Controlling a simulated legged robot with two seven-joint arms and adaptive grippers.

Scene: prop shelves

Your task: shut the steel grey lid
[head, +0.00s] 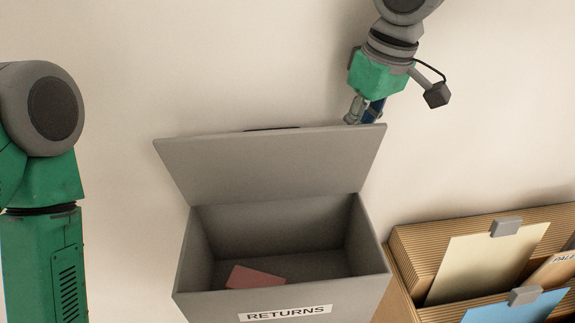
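The steel grey lid (275,165) stands open in the head view, raised at the back of a grey box (205,306) labelled "RETURNS". A reddish flat item (254,278) lies inside the box. My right gripper (362,116) is at the lid's upper right edge, partly behind it. Its fingertips are partly hidden by the lid, so whether they touch it or are open is unclear. My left arm shows at the left edge, and its gripper is out of view.
A ribbed brown holder (412,248) with clipped cards stands close to the right of the box. A cream card (487,262) and a blue card (518,308) show there. A plain pale wall is behind. The space left of the box looks clear.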

